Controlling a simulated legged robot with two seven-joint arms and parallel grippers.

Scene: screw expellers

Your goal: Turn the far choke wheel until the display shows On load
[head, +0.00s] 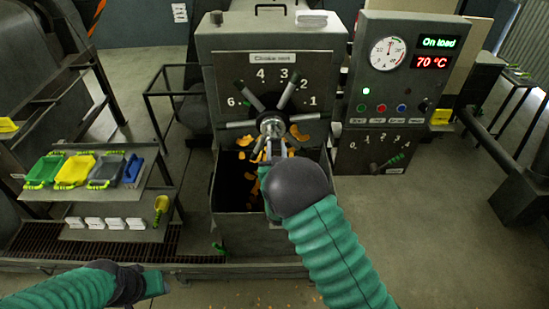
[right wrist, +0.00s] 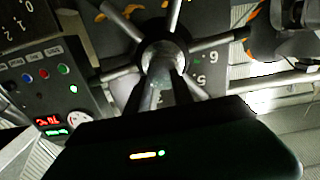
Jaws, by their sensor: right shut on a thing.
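The choke wheel (head: 272,125) is a grey hub with several metal spokes, on a dark plate numbered 1 to 6. Its hub and spokes also show in the right wrist view (right wrist: 163,55). My right gripper (head: 273,150) is shut on the wheel at its hub, its arm reaching up from below. The display (head: 438,42) reads "On load" in green, with "70 °C" in red below it. My left gripper (head: 152,284) is low at the left, away from the wheel; its fingers are too unclear to judge.
Orange pieces lie in the open bin (head: 245,225) under the wheel. The control panel (head: 392,80) has a round gauge, coloured buttons and a lower lever (head: 388,163) on a numbered scale. A shelf (head: 150,208) with coloured scoops stands at the left.

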